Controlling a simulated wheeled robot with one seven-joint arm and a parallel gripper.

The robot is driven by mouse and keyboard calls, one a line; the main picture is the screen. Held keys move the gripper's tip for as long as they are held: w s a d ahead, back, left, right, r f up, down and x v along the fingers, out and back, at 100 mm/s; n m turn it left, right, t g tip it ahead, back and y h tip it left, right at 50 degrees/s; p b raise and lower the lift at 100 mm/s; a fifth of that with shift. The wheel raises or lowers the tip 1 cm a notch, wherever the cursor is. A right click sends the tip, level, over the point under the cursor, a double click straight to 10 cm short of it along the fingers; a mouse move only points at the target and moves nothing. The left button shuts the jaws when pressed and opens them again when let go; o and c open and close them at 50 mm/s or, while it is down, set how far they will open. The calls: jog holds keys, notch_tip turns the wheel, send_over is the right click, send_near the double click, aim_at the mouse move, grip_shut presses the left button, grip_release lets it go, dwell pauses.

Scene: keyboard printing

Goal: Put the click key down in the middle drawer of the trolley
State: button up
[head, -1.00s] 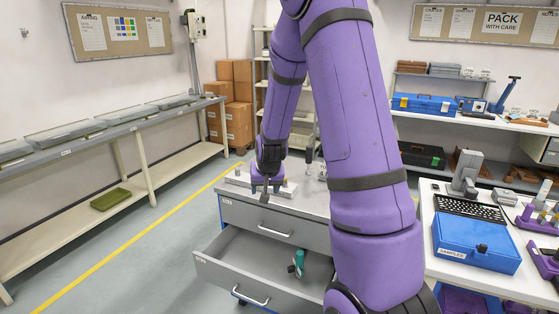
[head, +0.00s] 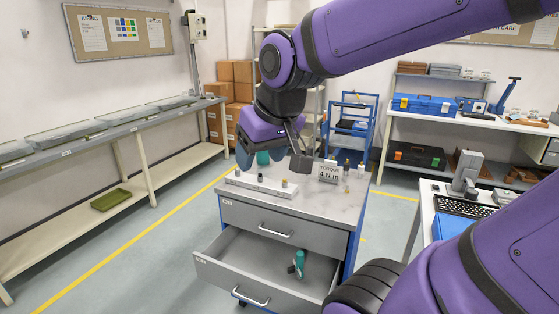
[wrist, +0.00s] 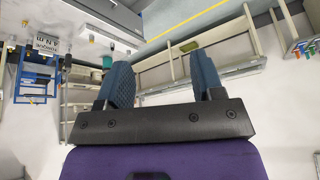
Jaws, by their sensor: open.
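The trolley (head: 345,222) stands in the middle of the head view. Its top drawer (head: 275,231) is shut, and the drawer below it, the middle drawer (head: 228,281), is pulled open. A teal and dark tool, which looks like the click key (head: 299,262), is inside the open drawer near its right side, tilted up against the wall. My gripper (head: 262,155) is above the back of the trolley top, well away from the drawer. In the wrist view my gripper (wrist: 164,80) has its two blue fingers wide apart with nothing between them.
On the trolley top (head: 300,205) are a grey holder bar (head: 262,186), a torque sign (head: 329,172) and several small pegs. A second teal item (head: 263,158) shows behind my gripper. A bench with a keyboard (head: 462,205) is at right. The floor left of the trolley is clear.

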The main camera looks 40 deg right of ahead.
jog(key=s+a+r+n, duration=0.1)
jog(key=s, duration=0.5)
jog(key=shift+s+a, duration=0.3)
jog(key=shift+r, duration=0.1)
dwell(0.8)
